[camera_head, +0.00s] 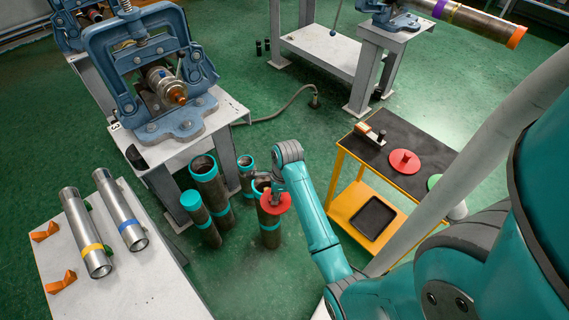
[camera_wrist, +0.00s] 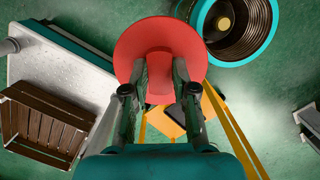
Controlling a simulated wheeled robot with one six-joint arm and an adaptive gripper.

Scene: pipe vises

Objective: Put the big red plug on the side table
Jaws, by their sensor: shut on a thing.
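My gripper (camera_head: 266,190) is shut on a red plug (camera_head: 278,204), a round disc with a short stem. In the wrist view the gripper (camera_wrist: 160,68) has its two fingers on either side of the stem, and the red disc (camera_wrist: 160,32) lies beyond them. The plug is in front of the upright pipes; whether it touches one I cannot tell. The side table (camera_head: 424,142) is a yellow cart with a black top, to the right of my arm. Another red plug (camera_head: 404,161) sits on its top.
Several upright pipes with teal bands (camera_head: 208,180) stand on the floor beside my gripper. A white table (camera_head: 150,285) with two pipes is at left. A blue vise (camera_head: 180,125) stands behind.

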